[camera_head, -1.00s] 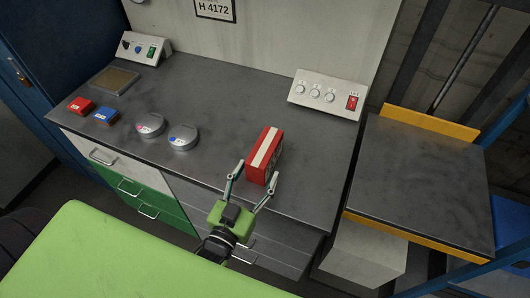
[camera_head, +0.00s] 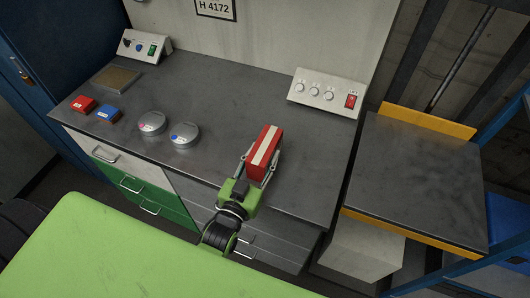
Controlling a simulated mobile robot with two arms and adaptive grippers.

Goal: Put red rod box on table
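The red rod box (camera_head: 264,153), with a pale stripe across it, stands on the dark grey metal table (camera_head: 225,100) near the front edge, right of the middle. My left gripper (camera_head: 252,168), with a green body, is right up against the near side of the box. Its left finger lies along the box's left side; the other finger is mostly hidden. I cannot tell whether the fingers press on the box. My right gripper is not in view.
Two round grey discs (camera_head: 152,122) and small red (camera_head: 83,104) and blue (camera_head: 107,114) boxes are on the table's left part. A switch panel (camera_head: 325,93) stands at the back right. A separate yellow-edged table (camera_head: 415,180) at right is bare.

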